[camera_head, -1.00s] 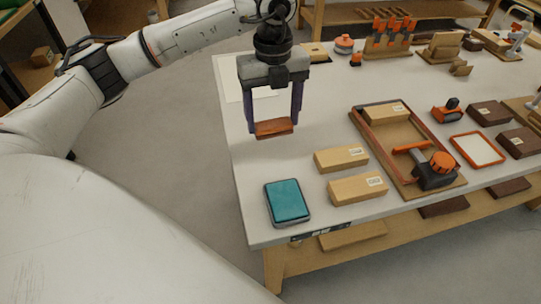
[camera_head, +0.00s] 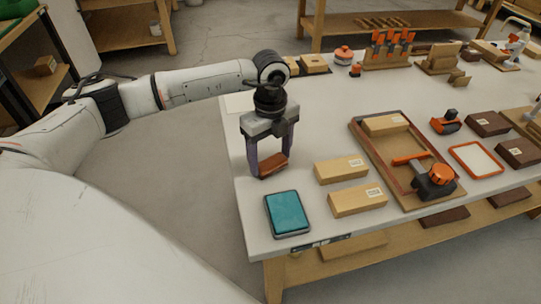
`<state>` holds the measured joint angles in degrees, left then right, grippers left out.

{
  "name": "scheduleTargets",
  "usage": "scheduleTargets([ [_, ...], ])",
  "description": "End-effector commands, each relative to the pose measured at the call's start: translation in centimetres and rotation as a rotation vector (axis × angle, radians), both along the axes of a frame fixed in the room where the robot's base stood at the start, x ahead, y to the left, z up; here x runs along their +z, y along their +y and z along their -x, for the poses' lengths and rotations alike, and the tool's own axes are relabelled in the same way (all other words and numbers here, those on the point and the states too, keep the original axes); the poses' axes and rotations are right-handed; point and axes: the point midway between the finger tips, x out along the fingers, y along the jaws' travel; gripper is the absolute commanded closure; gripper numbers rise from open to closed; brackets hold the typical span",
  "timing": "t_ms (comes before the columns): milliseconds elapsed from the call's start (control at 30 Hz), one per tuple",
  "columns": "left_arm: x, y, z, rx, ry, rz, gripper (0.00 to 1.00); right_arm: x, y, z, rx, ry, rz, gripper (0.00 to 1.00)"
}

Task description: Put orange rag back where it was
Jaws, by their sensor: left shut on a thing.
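The orange rag (camera_head: 273,166) is a small, folded, brownish-orange piece in the head view. My left gripper (camera_head: 270,161) points down and is shut on it, with a purple finger at each end. The rag is tilted in the picture, its right end higher. It is low over the left part of the white bench top (camera_head: 310,135); I cannot tell whether it touches the surface. My right gripper is not in view.
A teal pad (camera_head: 287,213) lies in front of the rag, near the bench's front edge. Two tan blocks (camera_head: 341,169) (camera_head: 357,200) lie to the right. A wooden tray (camera_head: 358,147) with an orange-black tool (camera_head: 434,181) stands beyond them. A pale sheet (camera_head: 238,103) lies behind the gripper.

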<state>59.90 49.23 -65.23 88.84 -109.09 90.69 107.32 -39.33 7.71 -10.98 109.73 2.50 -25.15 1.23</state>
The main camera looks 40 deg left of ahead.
Motion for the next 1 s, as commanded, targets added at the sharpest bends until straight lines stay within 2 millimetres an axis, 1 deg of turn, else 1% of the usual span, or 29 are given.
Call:
scheduleTargets([
  [367,-0.7,0.0,0.0,-0.001,-0.002,0.001,0.53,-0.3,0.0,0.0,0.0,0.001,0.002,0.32],
  [400,-0.6,0.0,-0.1,-0.001,-0.002,0.001,0.27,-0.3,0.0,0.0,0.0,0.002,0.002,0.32],
  [467,-0.5,0.0,0.0,-0.001,-0.002,0.001,0.17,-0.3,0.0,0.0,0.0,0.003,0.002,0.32],
  [500,-0.5,0.0,0.0,-0.001,-0.002,0.001,0.13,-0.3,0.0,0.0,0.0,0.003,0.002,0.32],
  [767,-0.5,0.0,0.0,-0.001,-0.002,0.001,0.13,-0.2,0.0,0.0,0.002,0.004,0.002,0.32],
  [900,0.4,0.0,-0.1,-0.001,-0.003,0.001,0.13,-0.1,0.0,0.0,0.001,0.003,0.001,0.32],
  [967,1.3,-0.1,-0.1,-0.002,-0.006,0.002,0.13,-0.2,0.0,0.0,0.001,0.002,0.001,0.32],
  [1000,2.0,0.0,-0.1,-0.002,-0.005,0.001,0.13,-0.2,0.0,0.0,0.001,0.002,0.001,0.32],
])
